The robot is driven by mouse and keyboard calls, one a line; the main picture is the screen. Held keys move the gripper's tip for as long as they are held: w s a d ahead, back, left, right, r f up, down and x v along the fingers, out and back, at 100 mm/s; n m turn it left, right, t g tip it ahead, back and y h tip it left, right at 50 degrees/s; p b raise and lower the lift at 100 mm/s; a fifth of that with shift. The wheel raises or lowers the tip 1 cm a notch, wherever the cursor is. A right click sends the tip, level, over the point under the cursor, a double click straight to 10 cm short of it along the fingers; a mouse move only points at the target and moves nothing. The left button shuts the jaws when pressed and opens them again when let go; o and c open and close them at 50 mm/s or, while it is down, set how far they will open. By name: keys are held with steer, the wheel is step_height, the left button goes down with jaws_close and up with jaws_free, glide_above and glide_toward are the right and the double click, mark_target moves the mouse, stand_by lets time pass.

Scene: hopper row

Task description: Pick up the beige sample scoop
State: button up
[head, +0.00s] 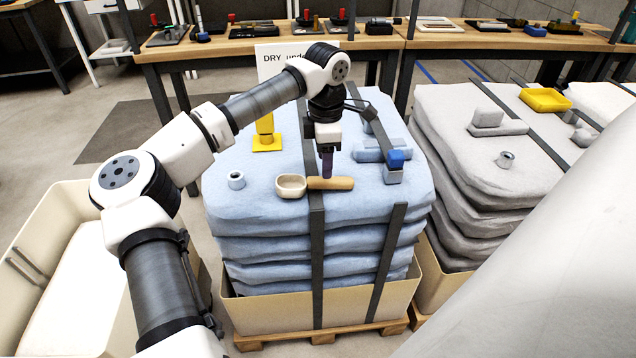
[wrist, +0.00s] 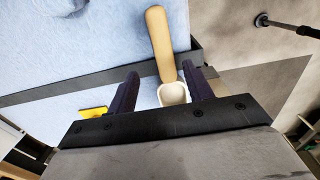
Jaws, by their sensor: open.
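The beige sample scoop lies on top of the blue sack stack (head: 260,222), its cream bowl (head: 291,187) to the left and its tan handle (head: 335,183) to the right. My gripper (head: 327,172) points down just above the handle, close to the bowl. In the wrist view my gripper (wrist: 163,85) is open, with two dark fingers spread. The scoop bowl (wrist: 173,95) shows between them, nearer the right finger, and the handle (wrist: 160,40) extends upward past them. I cannot tell whether the fingers touch the scoop.
Dark straps (head: 317,240) cross the stack. A small grey ring (head: 236,180) stands left of the scoop, a yellow stand (head: 266,142) behind it, and a blue-topped grey block (head: 394,168) to its right. A grey sack stack (head: 470,190) stands to the right.

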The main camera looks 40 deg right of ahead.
steer(key=f, duration=0.3)
steer(key=f+p, duration=0.1)
steer(key=f, duration=0.1)
steer(key=shift+s+a+f, duration=0.15)
steer(key=shift+s+f, duration=0.15)
steer(key=shift+s, duration=0.05)
jaws_close()
steer(key=shift+r, duration=0.15)
step_height(320, 180, up, 20)
steer(key=b, duration=0.1)
stand_by(0.3)
